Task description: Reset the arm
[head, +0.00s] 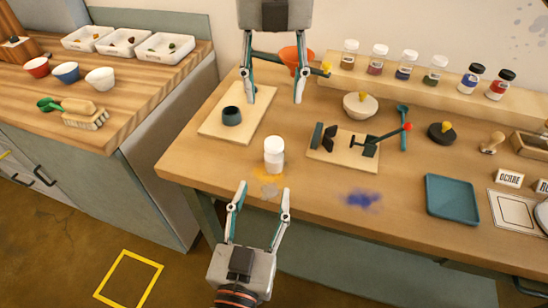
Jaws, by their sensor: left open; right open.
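My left gripper (259,200) is at the bottom middle of the head view, by the table's front edge. It is open and empty, its fingers pointing up the picture. My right gripper (275,99) comes in from the top. It is open, its fingers pointing down, and nothing shows between its tips. A white lidded jar (274,154) stands between the two grippers near the front edge, touching neither. An orange funnel (290,57) shows partly hidden behind the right gripper.
The wooden table (330,200) has a blue powder patch (362,200) and an orange spill by the jar. A board with a dark cup (231,116) lies left; a wooden press-like stand (343,157) lies right. Several pigment jars line the back shelf. A teal tray (452,196) lies right.

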